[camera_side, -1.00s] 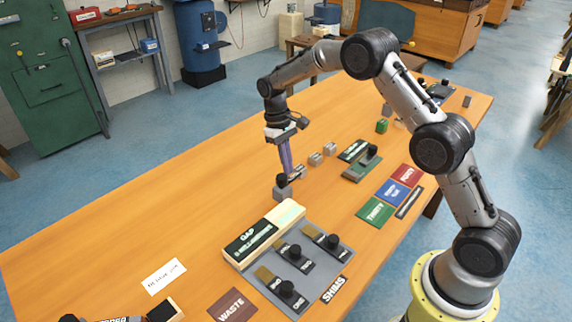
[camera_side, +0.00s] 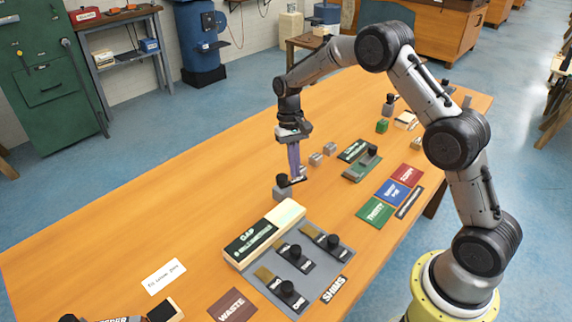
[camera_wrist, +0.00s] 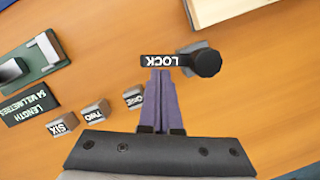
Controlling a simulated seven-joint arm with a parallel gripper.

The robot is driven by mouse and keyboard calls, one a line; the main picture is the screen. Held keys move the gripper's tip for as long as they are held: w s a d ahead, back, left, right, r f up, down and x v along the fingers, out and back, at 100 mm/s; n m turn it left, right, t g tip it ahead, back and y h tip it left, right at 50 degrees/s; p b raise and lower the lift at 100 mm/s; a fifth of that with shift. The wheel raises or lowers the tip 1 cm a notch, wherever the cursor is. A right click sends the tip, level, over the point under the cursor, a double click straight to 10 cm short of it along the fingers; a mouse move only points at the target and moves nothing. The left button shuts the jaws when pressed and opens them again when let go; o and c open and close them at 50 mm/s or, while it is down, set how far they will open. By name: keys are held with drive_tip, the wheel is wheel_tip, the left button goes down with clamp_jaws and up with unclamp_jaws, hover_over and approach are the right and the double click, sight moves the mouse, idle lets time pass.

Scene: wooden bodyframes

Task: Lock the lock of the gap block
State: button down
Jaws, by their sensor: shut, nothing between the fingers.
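The gap block (camera_side: 285,215) is a pale wooden piece with a dark green GAP plate, in the middle of the side view. A grey block (camera_side: 282,194) with a black knob stands just beyond its far end. The black lever marked LOCK (camera_wrist: 160,60) extends from a round black knob (camera_wrist: 206,62) in the wrist view. My gripper (camera_side: 295,177) has its purple fingers closed and empty, pointing down beside the lever. In the wrist view the fingertips (camera_wrist: 160,73) are right at the lever's edge; I cannot tell whether they touch.
Small grey blocks marked ONE (camera_wrist: 134,97), TWO (camera_wrist: 95,111) and SIX (camera_wrist: 62,122) stand near my fingers. The grey shims board (camera_side: 300,262) with black knobs lies in front. The table's left half is mostly clear.

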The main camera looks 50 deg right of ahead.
sight(290, 201)
drive_tip(key=s+m, duration=0.1)
drive_tip(key=m, duration=0.1)
drive_tip(key=s+m, duration=0.1)
drive_tip(key=m+y, duration=0.1)
drive_tip(key=m, duration=0.1)
drive_tip(key=shift+s+a+m+t, duration=0.2)
drive_tip(key=shift+s+m+t, duration=0.1)
drive_tip(key=shift+s+t, duration=0.1)
drive_tip(key=m, duration=0.1)
drive_tip(key=s+a+m, duration=0.1)
drive_tip(key=m, duration=0.1)
drive_tip(key=s+m+t, duration=0.1)
drive_tip(key=m, duration=0.1)
drive_tip(key=shift+a+y, duration=0.3)
drive_tip(key=shift+a, duration=0.05)
drive_tip(key=a+m, duration=0.1)
drive_tip(key=m, duration=0.1)
drive_tip(key=s+a+m+t, duration=0.1)
drive_tip(key=m, duration=0.1)
drive_tip(key=shift+m, duration=0.4)
drive_tip(key=a+m, duration=0.1)
drive_tip(key=m+t, duration=0.1)
drive_tip(key=m, duration=0.1)
drive_tip(key=shift+s+a+m, duration=0.15)
drive_tip(key=shift+a+m, duration=0.15)
drive_tip(key=shift+a, duration=0.75)
